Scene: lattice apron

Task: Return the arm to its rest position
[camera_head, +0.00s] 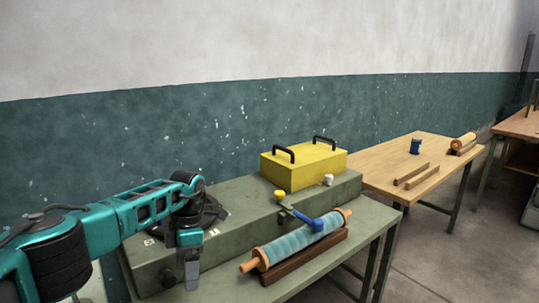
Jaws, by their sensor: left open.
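My left arm, teal and black, comes in from the left. My left gripper (191,272) hangs down in front of the left part of a long green-grey machine body (235,200) on the near table. It is open, and I see nothing between its fingers. Part of the machine behind the arm is hidden. My right gripper does not show.
A yellow box (305,165) with two black handles sits on the machine. A blue roller (296,240) lies on a dark wooden rest in front. The wooden table (440,150) holds a blue cup (415,146), wooden strips and an orange roll (463,141).

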